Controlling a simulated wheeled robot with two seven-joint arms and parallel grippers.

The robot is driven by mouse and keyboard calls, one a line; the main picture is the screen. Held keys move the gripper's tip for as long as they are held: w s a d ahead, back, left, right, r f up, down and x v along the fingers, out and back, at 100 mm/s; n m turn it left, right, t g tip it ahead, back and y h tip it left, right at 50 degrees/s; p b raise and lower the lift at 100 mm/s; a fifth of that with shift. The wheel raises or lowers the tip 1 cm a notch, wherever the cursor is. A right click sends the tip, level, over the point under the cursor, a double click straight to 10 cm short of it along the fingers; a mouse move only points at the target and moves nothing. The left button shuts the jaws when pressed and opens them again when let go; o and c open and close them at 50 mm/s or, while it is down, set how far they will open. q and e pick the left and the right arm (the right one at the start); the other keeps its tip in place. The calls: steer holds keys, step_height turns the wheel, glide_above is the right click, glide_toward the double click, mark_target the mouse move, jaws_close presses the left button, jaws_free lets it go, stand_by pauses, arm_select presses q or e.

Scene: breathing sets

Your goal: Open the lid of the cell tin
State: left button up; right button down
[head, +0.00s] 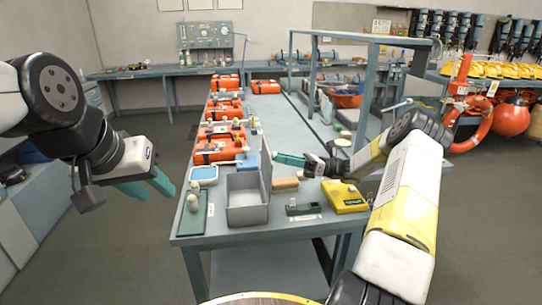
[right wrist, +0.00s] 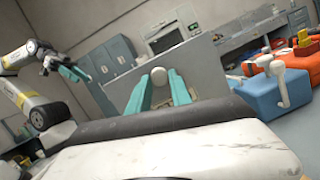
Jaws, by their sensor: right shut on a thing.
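The cell tin is a grey open-topped box (head: 247,214) near the front edge of the table, its inside in view. Its grey lid (head: 265,160) stands upright along the tin's right side. My right gripper (head: 277,157) reaches in from the right to the lid. In the right wrist view its teal fingers are closed around a pale round knob (right wrist: 158,76), with the grey lid panel (right wrist: 205,82) behind it. My left gripper (head: 148,187) hangs in the air left of the table, fingers apart and empty. It also shows in the right wrist view (right wrist: 76,71).
A green tray with pale pieces (head: 194,222) and a blue-edged tray (head: 204,174) lie left of the tin. A tan block (head: 285,185), a dark green holder (head: 303,209) and a yellow device (head: 345,198) lie right. Orange cases (head: 218,151) line the table behind.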

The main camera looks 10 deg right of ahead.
steer(key=shift+d+f, duration=0.15)
steer(key=shift+f, duration=0.45)
steer(key=c, duration=1.5)
jaws_free()
steer(key=shift+c, duration=0.2)
steer(key=o, duration=0.4)
steer(key=shift+c, duration=0.2)
steer(key=shift+r, duration=0.15)
steer(key=v, duration=0.7)
steer(key=shift+d, duration=0.3)
steer(key=shift+d, duration=0.1)
